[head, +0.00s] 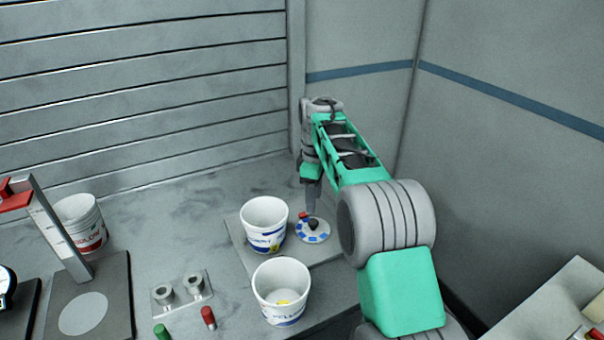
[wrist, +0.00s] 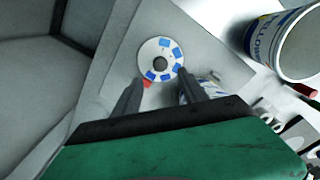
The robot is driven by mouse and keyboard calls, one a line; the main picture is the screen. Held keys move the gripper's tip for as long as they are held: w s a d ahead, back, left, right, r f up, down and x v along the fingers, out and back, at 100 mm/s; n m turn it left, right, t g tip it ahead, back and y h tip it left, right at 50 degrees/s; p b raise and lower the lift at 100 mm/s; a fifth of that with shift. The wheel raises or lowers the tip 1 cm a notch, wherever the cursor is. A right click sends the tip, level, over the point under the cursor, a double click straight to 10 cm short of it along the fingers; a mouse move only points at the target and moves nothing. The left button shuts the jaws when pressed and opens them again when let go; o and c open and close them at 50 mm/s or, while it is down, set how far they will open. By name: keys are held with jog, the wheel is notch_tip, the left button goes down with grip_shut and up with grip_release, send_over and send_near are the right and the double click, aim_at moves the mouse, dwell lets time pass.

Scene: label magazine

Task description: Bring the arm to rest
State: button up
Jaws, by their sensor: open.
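My arm, green and grey, reaches from the lower right of the head view toward the back corner of the bench, bent downward at its end. My gripper (head: 313,200) points down over a round white disc with blue patches (head: 314,230). In the wrist view my gripper (wrist: 158,92) is open, its two dark fingers apart with nothing between them. The disc (wrist: 150,52) lies beyond the fingertips there, with a dark hub in its middle and a small red part (wrist: 147,84) at its rim. Whether the fingers touch the disc cannot be told.
A white bucket (head: 264,215) stands just left of the disc, another bucket (head: 281,283) nearer. A third bucket (head: 80,222) stands at the left behind a post with a red top (head: 57,230). A two-post block (head: 182,292) and red (head: 208,317) and green (head: 161,331) cylinders lie in front. Walls close in behind and right.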

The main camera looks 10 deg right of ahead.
jog(key=s+r+m+t, duration=0.1)
jog(key=s+r+m, duration=0.2)
jog(key=s, duration=0.4)
jog(key=s+r+m+t, duration=0.1)
jog(key=s+r+m, duration=0.2)
jog(key=s, duration=0.5)
jog(key=s+f+m+t, duration=0.1)
jog(key=s+f+m, duration=0.2)
jog(key=s, duration=0.4)
jog(key=s+f+m, duration=0.3)
jog(key=s, duration=0.4)
jog(key=shift+d+f+m+t, duration=0.3)
jog(key=shift+d+f+t, duration=0.05)
jog(key=shift+t, duration=0.05)
